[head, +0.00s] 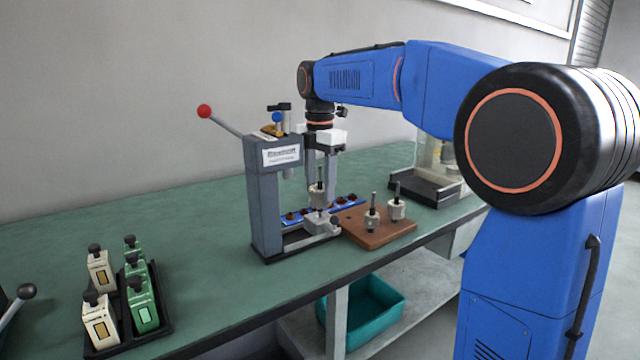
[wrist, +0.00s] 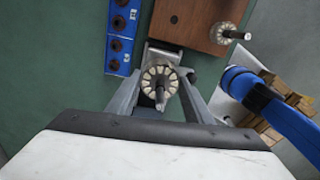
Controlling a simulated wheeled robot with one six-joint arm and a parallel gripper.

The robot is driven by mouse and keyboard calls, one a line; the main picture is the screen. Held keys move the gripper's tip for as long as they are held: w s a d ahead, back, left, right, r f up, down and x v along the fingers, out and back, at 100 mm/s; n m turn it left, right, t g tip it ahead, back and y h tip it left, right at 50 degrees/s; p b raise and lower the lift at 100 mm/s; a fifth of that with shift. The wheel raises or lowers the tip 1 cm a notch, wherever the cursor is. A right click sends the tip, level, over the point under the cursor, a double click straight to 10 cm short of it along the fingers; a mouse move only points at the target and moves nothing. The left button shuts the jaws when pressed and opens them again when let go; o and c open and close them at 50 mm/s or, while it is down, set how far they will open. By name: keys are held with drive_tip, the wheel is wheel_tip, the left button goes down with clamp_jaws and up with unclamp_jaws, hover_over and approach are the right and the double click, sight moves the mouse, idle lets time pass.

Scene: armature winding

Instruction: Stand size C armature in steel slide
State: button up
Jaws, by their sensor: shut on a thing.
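My gripper (head: 320,178) is shut on an armature (head: 318,197), a pale slotted core on an upright dark shaft. In the wrist view this armature (wrist: 158,88) sits between the two grey fingers with its toothed end facing the camera. It is over the steel slide (head: 318,223) at the front foot of the press; the slide's bright edge also shows in the wrist view (wrist: 165,51). I cannot tell whether the armature's lower end touches the slide or is seated. Its size mark is not readable.
The grey press (head: 265,205) has a red-knobbed lever (head: 205,111). A brown wooden board (head: 378,238) to the right holds two more armatures, (head: 371,219) and (head: 396,208). A blue strip (wrist: 122,32) with dark holes lies behind. A black tray (head: 128,338) of green and cream boxes stands front left.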

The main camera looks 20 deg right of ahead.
drive_tip(key=shift+f, duration=0.85)
idle(0.3)
drive_tip(key=o, duration=1.5)
drive_tip(key=shift+c, duration=0.2)
drive_tip(key=shift+r, duration=0.1)
drive_tip(key=shift+r, duration=2.15)
